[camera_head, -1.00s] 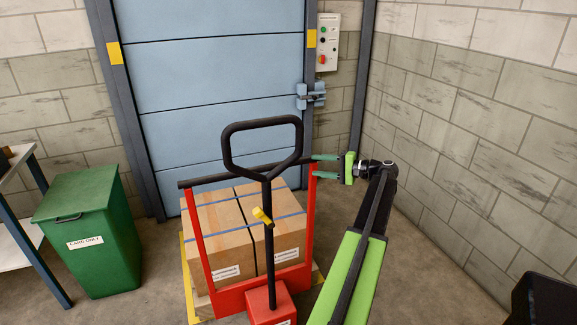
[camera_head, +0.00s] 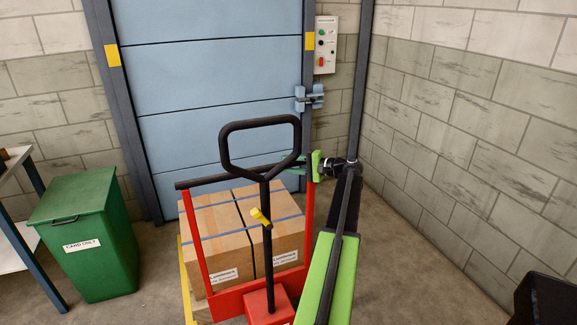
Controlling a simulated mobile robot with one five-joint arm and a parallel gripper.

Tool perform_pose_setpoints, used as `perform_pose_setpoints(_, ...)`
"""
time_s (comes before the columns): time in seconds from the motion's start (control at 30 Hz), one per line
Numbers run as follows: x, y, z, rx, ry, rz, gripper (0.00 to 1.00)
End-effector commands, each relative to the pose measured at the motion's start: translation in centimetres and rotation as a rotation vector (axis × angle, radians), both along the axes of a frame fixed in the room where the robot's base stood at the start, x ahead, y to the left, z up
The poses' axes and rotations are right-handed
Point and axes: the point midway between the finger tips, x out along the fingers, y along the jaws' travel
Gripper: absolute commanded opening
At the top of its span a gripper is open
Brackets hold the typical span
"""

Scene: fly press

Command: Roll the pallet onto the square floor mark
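A pallet truck with a red frame (camera_head: 306,225), a black loop handle (camera_head: 226,150) and a black crossbar stands at the centre. Cardboard boxes (camera_head: 215,222) with blue straps sit behind its frame. The pallet (camera_head: 203,309) under them is mostly hidden. A yellow strip (camera_head: 186,285) shows along the load's left side; I cannot tell whether it belongs to the floor mark. No full square mark shows. My gripper (camera_head: 299,167) is at the right end of the crossbar, its green fingers overlapping the bar. Whether they grip it is unclear.
A blue shutter door (camera_head: 215,65) stands behind the load, with a control box (camera_head: 327,45) at its right. A green bin (camera_head: 90,235) and a bench (camera_head: 25,245) are at left. A block wall bounds the right.

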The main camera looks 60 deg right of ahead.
Motion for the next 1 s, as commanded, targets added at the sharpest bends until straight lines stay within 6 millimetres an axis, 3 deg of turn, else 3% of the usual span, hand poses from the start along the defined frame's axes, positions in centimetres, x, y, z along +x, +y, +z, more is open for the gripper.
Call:
perform_pose_setpoints(0.03, 0.01, 0.01, 0.0, 0.0, 0.0, 0.0, 0.26)
perform_pose_setpoints(0.23, 0.04, 0.04, 0.0, 0.0, 0.0, 0.001, 0.0)
perform_pose_setpoints(1.0, 0.11, 0.1, 0.0, 0.0, 0.0, 0.002, 0.0)
